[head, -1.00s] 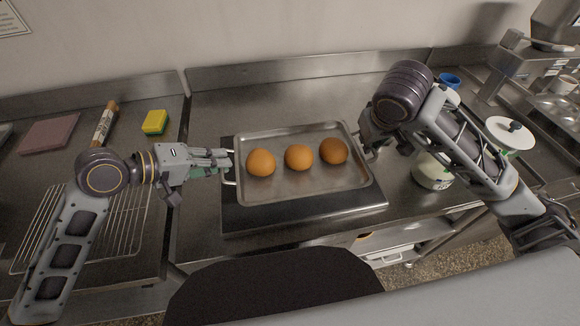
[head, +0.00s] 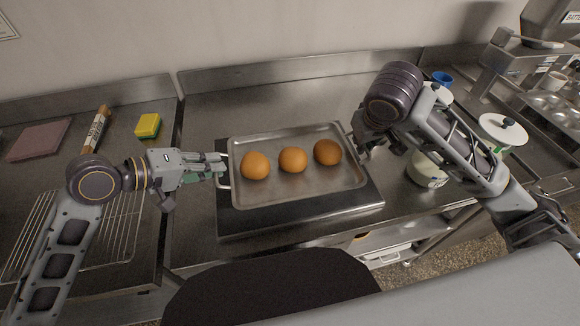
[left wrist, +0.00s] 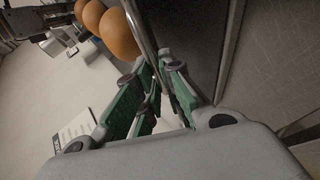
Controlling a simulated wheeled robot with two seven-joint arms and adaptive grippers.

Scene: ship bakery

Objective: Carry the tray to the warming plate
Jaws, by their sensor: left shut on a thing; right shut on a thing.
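The metal tray (head: 300,195) with three brown buns (head: 292,160) in a row is over the dark warming plate (head: 300,217) in the head view. I cannot tell whether it touches the plate. My left gripper (head: 222,170) is shut on the tray's left handle (head: 223,185). In the left wrist view its green-padded fingers (left wrist: 155,95) close around the handle beside the tray's rim (left wrist: 142,35). My right gripper (head: 362,145) is at the tray's right handle, shut on it; the arm partly hides its fingers.
A wire rack (head: 100,235), a yellow sponge (head: 148,125), a rolling pin (head: 96,128) and a reddish board (head: 38,139) lie at left. The counter behind the tray is clear.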

